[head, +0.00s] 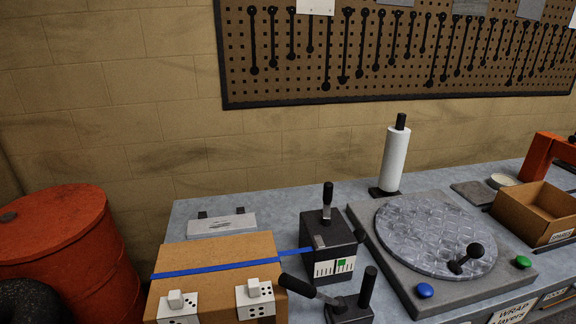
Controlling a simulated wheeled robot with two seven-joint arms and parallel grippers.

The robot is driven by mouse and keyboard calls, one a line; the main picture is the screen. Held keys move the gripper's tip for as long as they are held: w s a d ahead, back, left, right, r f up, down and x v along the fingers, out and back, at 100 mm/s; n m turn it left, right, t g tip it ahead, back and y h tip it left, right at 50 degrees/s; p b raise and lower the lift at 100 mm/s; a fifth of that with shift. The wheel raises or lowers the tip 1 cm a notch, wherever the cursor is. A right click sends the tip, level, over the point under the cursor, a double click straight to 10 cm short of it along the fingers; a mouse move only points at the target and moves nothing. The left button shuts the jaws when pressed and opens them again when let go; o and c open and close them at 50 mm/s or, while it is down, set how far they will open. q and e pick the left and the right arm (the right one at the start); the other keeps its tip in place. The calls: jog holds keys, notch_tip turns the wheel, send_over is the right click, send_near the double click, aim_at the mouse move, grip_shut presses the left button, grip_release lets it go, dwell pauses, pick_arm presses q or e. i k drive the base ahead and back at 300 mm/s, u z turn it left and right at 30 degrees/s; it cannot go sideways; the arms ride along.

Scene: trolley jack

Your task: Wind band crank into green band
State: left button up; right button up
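A black tensioner box (318,240) stands on the grey bench, right of a cardboard box (215,252). A blue band (215,268) runs over the top of the cardboard box to the tensioner. A black upright handle (328,196), which looks like the band crank, rises from the tensioner's top. A white gauge with black ticks (322,269) is on its front face, with a green band (341,263) right of its middle. The pointer is too small to read. A short black knob (360,236) sticks out at the tensioner's right side. Neither of my grippers is in view.
Black levers (368,288) stand just in front of the tensioner. White dotted blocks (255,298) sit at the cardboard box's front. A round turntable (430,235) with a black knob lies right, a white roll (396,158) behind. A red drum (70,240) stands left.

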aim_at(329, 186)
jog(key=k, duration=0.5)
jog(key=z, duration=1.05)
jog(key=i, duration=0.8)
jog(key=u, duration=1.75)
